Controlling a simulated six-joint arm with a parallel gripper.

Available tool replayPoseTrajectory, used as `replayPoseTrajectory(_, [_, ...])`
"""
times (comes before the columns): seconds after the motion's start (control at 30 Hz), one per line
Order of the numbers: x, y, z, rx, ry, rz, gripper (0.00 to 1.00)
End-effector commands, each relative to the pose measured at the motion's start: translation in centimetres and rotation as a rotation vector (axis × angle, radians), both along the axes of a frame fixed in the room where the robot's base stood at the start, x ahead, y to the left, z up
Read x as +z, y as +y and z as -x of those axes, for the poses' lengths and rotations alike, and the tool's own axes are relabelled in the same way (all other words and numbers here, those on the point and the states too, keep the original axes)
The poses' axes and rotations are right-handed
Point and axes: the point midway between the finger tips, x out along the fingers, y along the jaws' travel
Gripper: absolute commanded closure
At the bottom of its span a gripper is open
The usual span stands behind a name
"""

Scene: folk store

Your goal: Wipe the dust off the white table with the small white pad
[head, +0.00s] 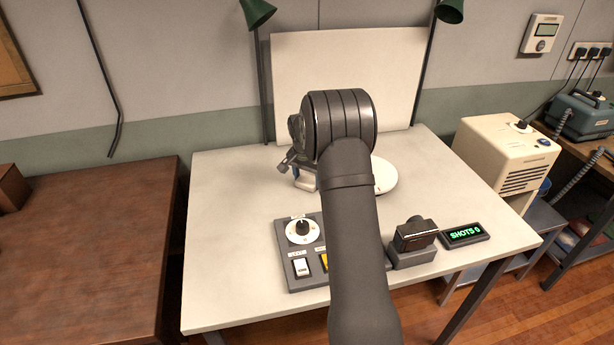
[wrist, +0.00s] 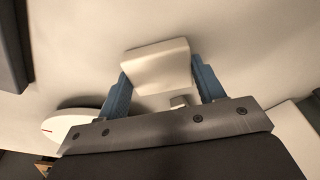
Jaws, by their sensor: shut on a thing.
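The white table (head: 225,215) fills the middle of the head view. Its pale top also shows in the wrist view (wrist: 75,50), and I cannot make out dust on it. My gripper (wrist: 162,82) is shut on the small white pad (wrist: 157,62), which sits between its two blue fingers. In the head view my gripper (head: 293,168) is low over the table's back half, mostly hidden by my arm, and part of the pad (head: 305,183) shows below it. I cannot tell whether the pad touches the table.
A white round disc (head: 384,176) sits right of my gripper. A control panel (head: 299,268), a camera-like device (head: 413,243) and a SHOTS display (head: 465,235) stand at the front. A white backboard (head: 300,75) and lamp posts rise behind. The table's left side is clear.

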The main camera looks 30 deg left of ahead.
Motion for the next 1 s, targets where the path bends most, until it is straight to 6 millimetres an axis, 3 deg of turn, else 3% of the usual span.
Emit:
replayPoseTrajectory(0.93, [-0.1, -6.3, 6.2, -0.001, 0.004, 0.003, 0.63])
replayPoseTrajectory(1.0, [-0.3, -5.9, 6.1, 0.0, 0.004, 0.003, 0.63])
